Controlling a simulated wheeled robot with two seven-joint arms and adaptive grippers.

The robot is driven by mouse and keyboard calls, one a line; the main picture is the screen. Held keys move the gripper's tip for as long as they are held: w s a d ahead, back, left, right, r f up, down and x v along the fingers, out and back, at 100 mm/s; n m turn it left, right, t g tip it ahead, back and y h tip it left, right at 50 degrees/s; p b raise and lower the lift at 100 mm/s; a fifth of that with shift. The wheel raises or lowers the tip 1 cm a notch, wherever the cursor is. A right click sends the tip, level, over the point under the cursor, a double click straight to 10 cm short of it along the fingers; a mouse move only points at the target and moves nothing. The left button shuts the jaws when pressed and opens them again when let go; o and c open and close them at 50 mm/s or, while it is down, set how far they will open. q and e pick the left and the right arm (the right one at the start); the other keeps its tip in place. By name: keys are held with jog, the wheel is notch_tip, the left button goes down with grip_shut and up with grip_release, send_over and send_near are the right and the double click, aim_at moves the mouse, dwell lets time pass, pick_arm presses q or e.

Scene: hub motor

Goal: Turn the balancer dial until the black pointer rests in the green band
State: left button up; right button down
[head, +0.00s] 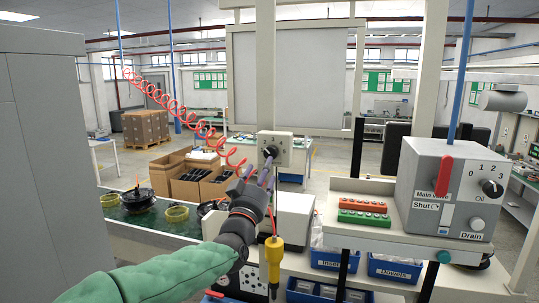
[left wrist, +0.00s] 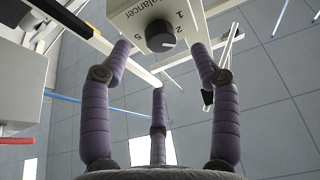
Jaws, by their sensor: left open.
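The balancer dial (head: 270,151) is a black round knob on a small pale box (head: 284,143) fixed to the upright post. In the left wrist view the dial (left wrist: 160,36) sits on a panel (left wrist: 181,12) marked "Balancer" with numbers, and a light mark shows on the knob. My left gripper (head: 257,173), with three purple fingers, is open and empty just in front of the dial. In the left wrist view the fingers (left wrist: 160,62) are spread below and to either side of the knob, apart from it. I cannot make out the black pointer or the green band. My right gripper is out of view.
A yellow tool (head: 273,262) hangs below the box, close to my left arm. A grey valve box (head: 445,190) with a red lever stands at right, beside red and green racks (head: 364,211). Blue bins (head: 397,269) sit below. A red coiled hose (head: 190,122) hangs at left.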

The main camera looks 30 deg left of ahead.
aim_at(271, 152)
pick_arm(q)
jog(key=p+x, duration=0.2)
jog(key=x, duration=0.4)
jog(key=c, duration=1.1)
